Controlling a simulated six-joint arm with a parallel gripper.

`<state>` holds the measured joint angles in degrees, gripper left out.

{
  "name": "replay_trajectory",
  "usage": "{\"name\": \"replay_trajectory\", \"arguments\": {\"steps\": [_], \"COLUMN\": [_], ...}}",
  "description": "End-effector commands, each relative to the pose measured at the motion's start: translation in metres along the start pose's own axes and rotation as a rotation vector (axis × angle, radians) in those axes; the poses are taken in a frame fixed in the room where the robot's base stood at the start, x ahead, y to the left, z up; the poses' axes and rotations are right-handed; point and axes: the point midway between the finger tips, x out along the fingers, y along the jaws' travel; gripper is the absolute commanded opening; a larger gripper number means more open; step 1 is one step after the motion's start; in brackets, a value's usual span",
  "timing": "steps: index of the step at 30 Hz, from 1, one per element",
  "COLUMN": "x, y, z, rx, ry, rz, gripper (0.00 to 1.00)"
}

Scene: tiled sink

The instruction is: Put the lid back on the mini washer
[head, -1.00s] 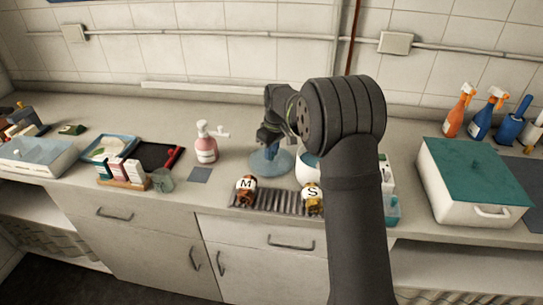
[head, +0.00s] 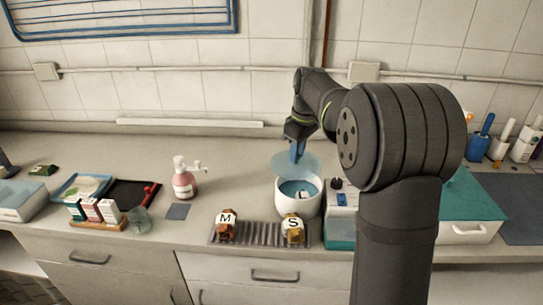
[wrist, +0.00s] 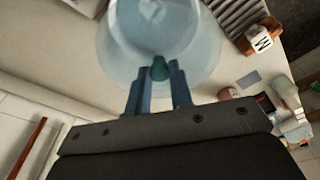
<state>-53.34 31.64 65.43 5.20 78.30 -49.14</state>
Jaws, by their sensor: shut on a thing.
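The mini washer has a white round tub (head: 298,206) with a blue inside and a pale block in it, beside a white and teal control box (head: 342,213). My gripper (head: 297,152) is shut on the knob of the translucent blue lid (head: 283,163). The lid is above the tub's back rim, tilted and apart from the tub, whose opening is largely visible. In the wrist view the lid (wrist: 125,40) fills the top middle, with its teal knob between the blue fingers of my gripper (wrist: 159,72).
A pink pump bottle (head: 184,183) stands left. A teal-topped white box (head: 471,211) is right, behind my arm.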

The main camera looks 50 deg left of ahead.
Motion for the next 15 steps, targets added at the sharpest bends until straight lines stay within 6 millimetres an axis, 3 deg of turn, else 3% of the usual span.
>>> {"name": "replay_trajectory", "arguments": {"steps": [5,15], "x": [-0.004,0.025], "y": [0.003,0.002], "z": [0.015,0.018], "rx": [-0.001,-0.002], "ry": [0.000,-0.001], "rz": [-0.001,-0.002], "gripper": [0.00,0.00]}}
